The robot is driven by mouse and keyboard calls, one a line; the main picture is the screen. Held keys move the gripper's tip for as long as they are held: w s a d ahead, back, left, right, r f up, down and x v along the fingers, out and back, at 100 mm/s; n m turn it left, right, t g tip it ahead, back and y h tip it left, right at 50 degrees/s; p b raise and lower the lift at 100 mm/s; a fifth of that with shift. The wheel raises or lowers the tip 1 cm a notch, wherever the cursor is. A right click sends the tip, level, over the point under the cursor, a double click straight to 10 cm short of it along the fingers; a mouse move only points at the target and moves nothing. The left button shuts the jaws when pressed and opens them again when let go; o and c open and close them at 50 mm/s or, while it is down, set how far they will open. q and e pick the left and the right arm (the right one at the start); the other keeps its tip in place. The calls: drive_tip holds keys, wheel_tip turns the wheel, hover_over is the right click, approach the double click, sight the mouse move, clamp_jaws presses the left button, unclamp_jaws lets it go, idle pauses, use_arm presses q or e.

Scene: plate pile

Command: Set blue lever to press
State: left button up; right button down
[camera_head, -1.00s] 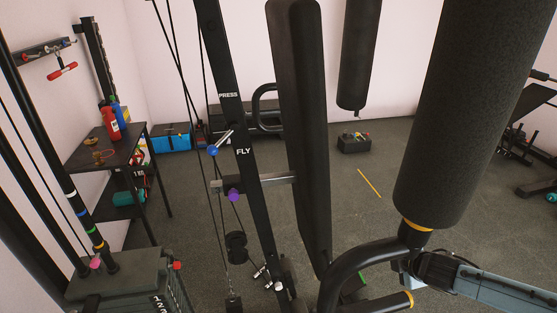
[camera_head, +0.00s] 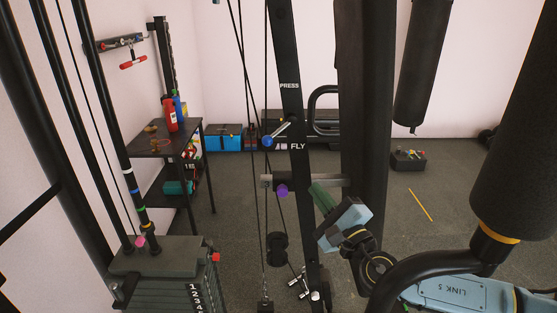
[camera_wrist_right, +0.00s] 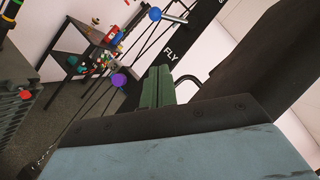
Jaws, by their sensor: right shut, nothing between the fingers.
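The blue lever is a silver rod with a blue ball end (camera_head: 267,141), on a black upright post (camera_head: 292,95) marked PRESS higher up and FLY lower down. The ball is about level with the FLY label and the rod slants up to the right. In the right wrist view the blue ball (camera_wrist_right: 155,14) and rod show at the top. My right gripper (camera_head: 322,194) has green fingers, shut and empty, below and to the right of the lever and apart from it. The fingers (camera_wrist_right: 158,87) also show in the wrist view. My left gripper is out of view.
A purple knob (camera_head: 281,190) sits on a metal bar (camera_head: 308,181) below the lever, close to my right gripper. Black cables run beside the post. A dark pad (camera_head: 366,110) stands right of the post, and a large black roller (camera_head: 515,130) is at the right.

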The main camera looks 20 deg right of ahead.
approach(279, 132)
drive_tip(key=w+f, duration=0.3)
drive_tip(key=w, duration=0.1)
drive_tip(key=shift+w+a+r+p, duration=0.4)
drive_tip(key=shift+w+a+p, duration=0.05)
drive_tip(key=shift+w+a, duration=0.15)
drive_tip(key=shift+w+a+r+p, duration=0.35)
drive_tip(key=shift+w+a+p, duration=0.15)
drive_tip(key=shift+a, duration=0.1)
